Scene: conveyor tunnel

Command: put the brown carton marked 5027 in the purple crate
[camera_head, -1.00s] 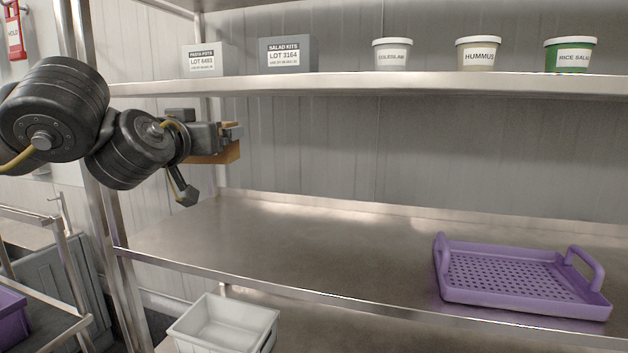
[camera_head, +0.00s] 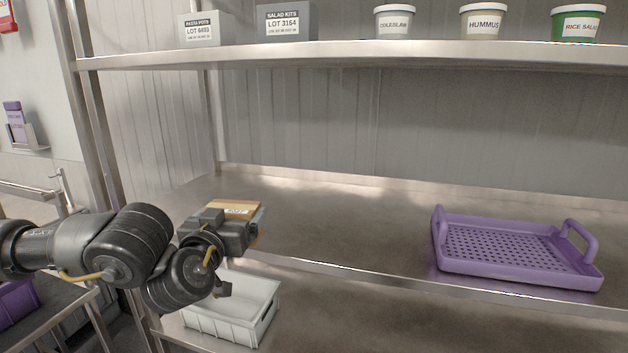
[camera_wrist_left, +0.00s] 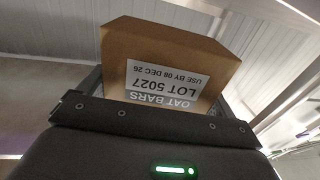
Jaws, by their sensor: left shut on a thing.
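The brown carton marked 5027 (camera_head: 238,204) shows in the head view at the end of my left arm, above the left front of the shelf. In the left wrist view the carton (camera_wrist_left: 170,50) shows its label, "OAT BARS LOT 5027", upside down. My left gripper (camera_head: 238,224) is shut on the carton and partly hides it. A purple crate (camera_head: 36,294) is cut off at the lower left edge of the head view, low and left of the gripper. My right gripper is not in view.
A purple tray with handles (camera_head: 450,266) sits on the right of the middle shelf (camera_head: 340,220), whose centre is clear. A white bin (camera_head: 262,312) stands below. The upper shelf (camera_head: 340,54) holds grey cartons (camera_head: 284,22) and tubs (camera_head: 482,22).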

